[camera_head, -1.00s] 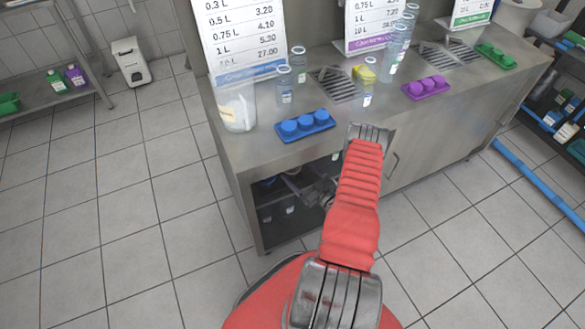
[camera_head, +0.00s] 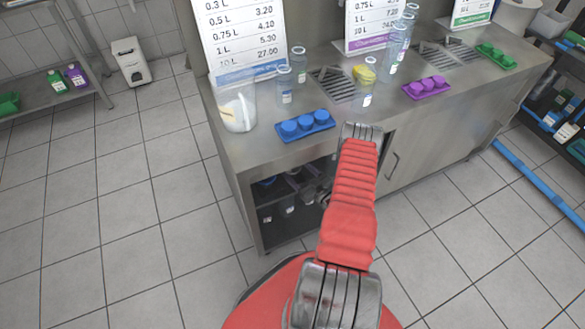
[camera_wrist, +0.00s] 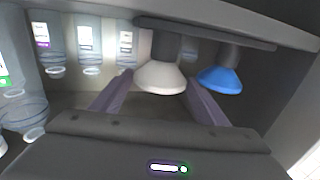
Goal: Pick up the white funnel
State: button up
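The white funnel (camera_wrist: 160,77) is in the upper middle of the wrist view, wide end towards the bottom of the picture, below a dark ledge. My gripper (camera_wrist: 159,88) is open, one purple-grey finger to each side of the funnel. I cannot tell whether the fingers touch it. A blue funnel (camera_wrist: 220,80) is just to the right, beyond the right finger. In the head view, my arm reaches down to the open lower part of the steel counter (camera_head: 240,170). The white funnel cannot be made out there, and my gripper is mostly hidden behind my arm.
Clear labelled bottles (camera_wrist: 88,45) line the left of the wrist view, near the left finger. The dark ledge (camera_wrist: 205,32) runs close above both funnels. On the counter top are a clear jug (camera_head: 237,107) and a blue capped tray (camera_head: 304,125).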

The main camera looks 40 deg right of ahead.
aim_at(295, 171)
jog(key=c, duration=0.6)
jog(key=shift+r, duration=0.1)
notch_tip(295, 171, up, 10)
dwell(0.6)
dwell(0.7)
